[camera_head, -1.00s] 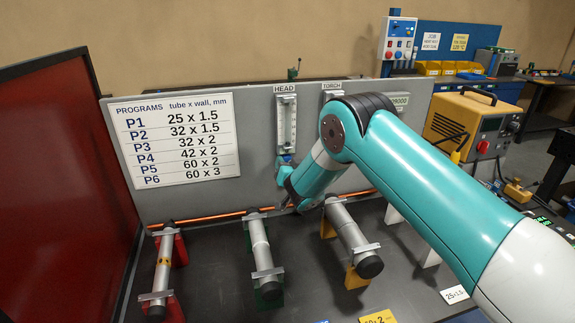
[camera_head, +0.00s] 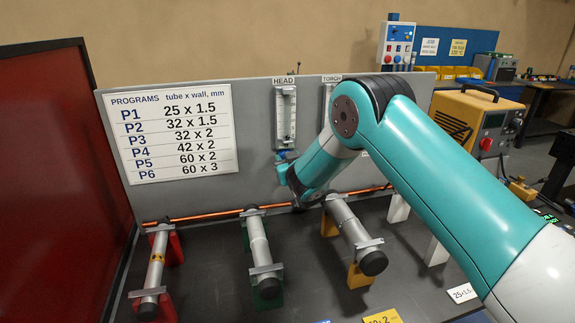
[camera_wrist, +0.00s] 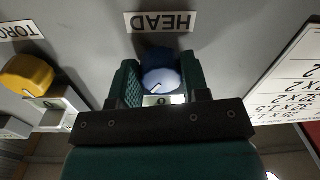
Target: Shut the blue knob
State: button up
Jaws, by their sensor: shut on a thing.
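The blue knob (camera_wrist: 161,72) is below the upside-down HEAD sign in the wrist view. It has a white line on its face, slanting in the picture. My gripper (camera_wrist: 160,80) is shut on the knob, with one green finger on each side of it. A small white plate with a "0" on it shows partly behind the gripper bar. In the head view my gripper (camera_head: 283,165) is at the foot of the HEAD flow tube (camera_head: 286,117) on the grey panel. The knob is mostly hidden there.
A yellow knob (camera_wrist: 27,75) is beside the blue one, under the TORCH sign. The programs chart (camera_head: 172,135) hangs on the panel (camera_head: 250,100). Several tubes on coloured stands and a copper pipe lie below my arm. A red screen (camera_head: 45,190) stands at the left.

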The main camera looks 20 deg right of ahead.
jog(key=shift+n, duration=0.3)
jog(key=o, duration=0.9)
jog(key=shift+s, duration=0.1)
jog(key=shift+s+d+r+b, duration=0.1)
jog(key=shift+s+b, duration=1.9)
jog(key=shift+s, duration=0.85)
jog(key=shift+s+d+r+b, duration=0.1)
jog(key=shift+s+b, duration=1.95)
jog(key=shift+s, duration=0.85)
jog(key=shift+s+d+r+b, duration=0.1)
jog(key=shift+s+b, duration=1.9)
jog(key=shift+s, duration=0.85)
